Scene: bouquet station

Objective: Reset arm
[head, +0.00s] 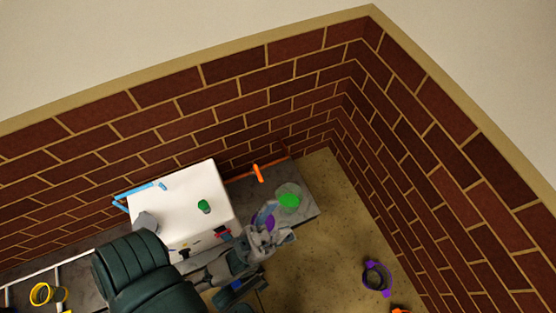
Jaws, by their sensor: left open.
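My left arm reaches in from the lower left, and its grey left gripper (270,228) is at the near side of a dark grey bench. The gripper is open, with no object visibly held. A purple object (262,221) shows right behind its fingers; I cannot tell whether they touch. A pale round item with a bright green top (289,200) stands just beyond the gripper on the bench (308,203). My right gripper is not in view.
A white cabinet (180,186) stands left of the gripper, with a small green item (204,206) on it. An orange piece (258,173) is near the brick wall (290,90). A purple ring-shaped object (376,279) lies on the open floor, right. Yellow rings (41,294) are lower left.

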